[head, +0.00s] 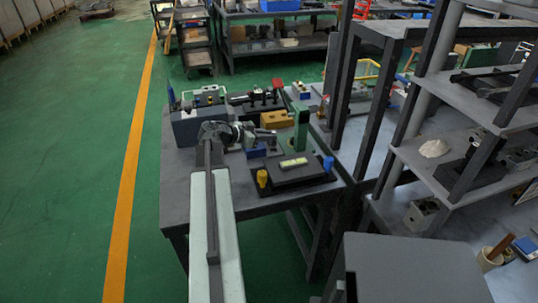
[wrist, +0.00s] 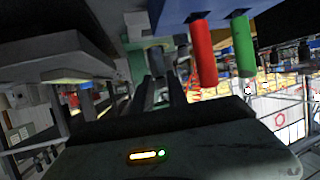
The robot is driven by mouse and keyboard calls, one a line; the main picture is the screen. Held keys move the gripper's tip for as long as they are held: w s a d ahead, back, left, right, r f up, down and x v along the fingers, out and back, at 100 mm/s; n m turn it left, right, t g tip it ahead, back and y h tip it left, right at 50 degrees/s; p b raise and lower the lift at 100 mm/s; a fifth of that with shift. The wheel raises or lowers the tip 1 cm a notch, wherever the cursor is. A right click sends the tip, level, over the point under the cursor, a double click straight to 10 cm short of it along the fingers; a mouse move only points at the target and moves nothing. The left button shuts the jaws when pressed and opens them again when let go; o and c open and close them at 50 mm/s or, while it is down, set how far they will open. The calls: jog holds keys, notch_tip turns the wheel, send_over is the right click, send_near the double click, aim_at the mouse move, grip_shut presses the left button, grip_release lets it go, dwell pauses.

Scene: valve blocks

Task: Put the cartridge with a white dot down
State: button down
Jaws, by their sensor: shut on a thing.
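My gripper (head: 266,136) is over the middle of the work table, next to a green post. In the wrist view my gripper (wrist: 160,88) has its two dark fingers close together, shut on a small dark grey-blue cylindrical thing (wrist: 157,58). This seems to be a cartridge, but no white dot can be made out on it. A yellow cartridge (head: 262,178) and a blue cartridge (head: 328,164) stand at the corners of a black plate. In the wrist view a red cylinder (wrist: 203,52) and a green cylinder (wrist: 243,46) are at a blue block, right of my fingers.
The black plate (head: 312,178) carries a pale yellow-green strip. The green post (head: 301,130) stands close to my gripper. Shelving is at right; the table's (head: 185,190) front left is bare.

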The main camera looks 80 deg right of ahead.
notch_tip(320, 180, down, 4)
jog(key=b, duration=0.3)
jog(key=shift+b, duration=0.4)
jog(key=shift+r, duration=0.15)
jog(key=c, duration=1.3)
grip_release()
